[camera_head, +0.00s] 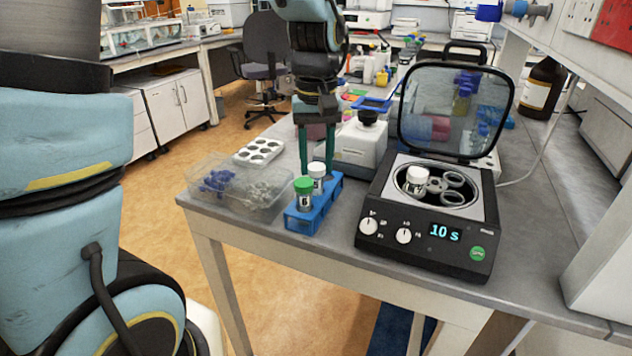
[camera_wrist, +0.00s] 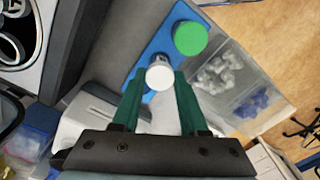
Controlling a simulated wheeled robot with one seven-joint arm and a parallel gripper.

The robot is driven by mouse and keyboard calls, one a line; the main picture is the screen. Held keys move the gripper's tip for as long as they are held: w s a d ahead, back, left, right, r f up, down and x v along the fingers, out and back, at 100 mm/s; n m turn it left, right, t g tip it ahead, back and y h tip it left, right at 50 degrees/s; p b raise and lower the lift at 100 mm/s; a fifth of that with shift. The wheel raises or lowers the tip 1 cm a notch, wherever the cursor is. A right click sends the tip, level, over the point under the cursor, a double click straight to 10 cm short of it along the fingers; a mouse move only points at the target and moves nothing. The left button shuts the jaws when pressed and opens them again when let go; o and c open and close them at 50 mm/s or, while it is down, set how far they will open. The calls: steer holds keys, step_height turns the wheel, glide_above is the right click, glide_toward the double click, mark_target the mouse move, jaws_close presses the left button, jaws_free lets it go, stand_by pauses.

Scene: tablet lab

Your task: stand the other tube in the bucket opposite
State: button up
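A white-capped tube (camera_head: 317,172) stands upright in a blue rack (camera_head: 325,209), behind a green-capped tube (camera_head: 304,193). My gripper (camera_head: 317,172) points down with its green fingers spread, at the white-capped tube. In the wrist view the white cap (camera_wrist: 159,77) shows between the fingertips (camera_wrist: 159,73); whether they touch it is unclear. Another white-capped tube (camera_head: 417,179) stands in the left bucket of the open centrifuge (camera_head: 376,210). Empty-looking round buckets (camera_head: 453,180) show across the rotor from it. The green cap (camera_wrist: 190,38) is beyond the fingers in the wrist view.
The centrifuge lid (camera_head: 455,110) stands raised at its back. A clear divided bin (camera_head: 236,190) with blue and pale small parts lies left of the rack. A white tray with holes (camera_head: 258,152) and a pale device (camera_head: 350,145) stand behind. Bare table lies between rack and centrifuge.

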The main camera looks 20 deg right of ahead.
steer(key=c, duration=0.4)
steer(key=shift+r, duration=0.1)
steer(key=shift+c, duration=0.2)
steer(key=shift+r+p, duration=3.3)
steer(key=shift+r, duration=0.4)
